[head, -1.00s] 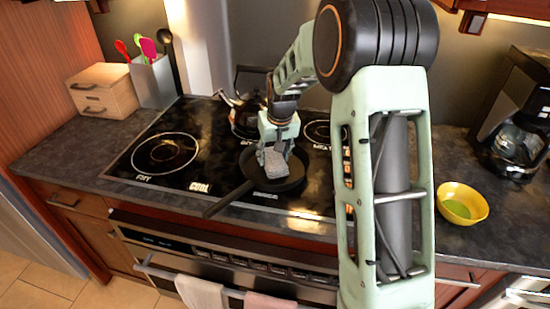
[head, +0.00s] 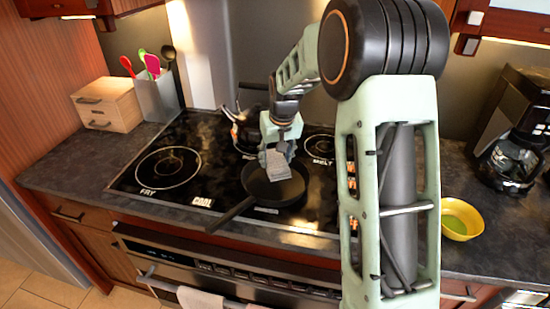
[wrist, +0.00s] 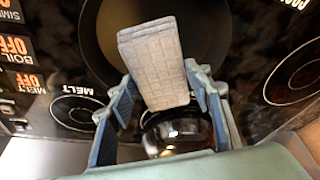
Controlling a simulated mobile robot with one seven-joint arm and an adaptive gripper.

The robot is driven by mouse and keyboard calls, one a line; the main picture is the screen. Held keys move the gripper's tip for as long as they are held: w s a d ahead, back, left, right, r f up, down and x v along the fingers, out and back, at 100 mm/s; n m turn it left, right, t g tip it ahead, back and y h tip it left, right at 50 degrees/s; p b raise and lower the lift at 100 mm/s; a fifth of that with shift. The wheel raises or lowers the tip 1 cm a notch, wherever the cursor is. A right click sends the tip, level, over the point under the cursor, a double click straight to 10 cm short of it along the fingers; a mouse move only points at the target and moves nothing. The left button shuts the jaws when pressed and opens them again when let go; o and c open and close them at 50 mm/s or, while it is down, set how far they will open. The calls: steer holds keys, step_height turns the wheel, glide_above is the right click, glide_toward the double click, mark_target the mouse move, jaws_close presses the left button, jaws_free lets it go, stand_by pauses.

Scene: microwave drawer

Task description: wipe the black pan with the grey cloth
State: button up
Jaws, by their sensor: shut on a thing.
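The black pan (head: 290,190) sits on the front part of the black cooktop, its handle (head: 232,213) pointing to the front left. It also shows in the wrist view (wrist: 215,30), behind the cloth. My gripper (head: 277,150) is over the pan and shut on the grey cloth (head: 277,166). In the wrist view the cloth (wrist: 157,65) stands out as a stiff pad between the two fingers. I cannot tell whether the cloth touches the pan's floor.
A kettle (head: 240,130) stands on the burner behind the pan. A utensil holder (head: 157,97) and wooden box (head: 108,104) stand at the back left. A yellow bowl (head: 462,220) and coffee maker (head: 515,150) are on the right counter.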

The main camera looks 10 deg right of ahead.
steer(key=d, duration=0.8)
steer(key=shift+d, duration=0.4)
steer(key=shift+s, duration=0.1)
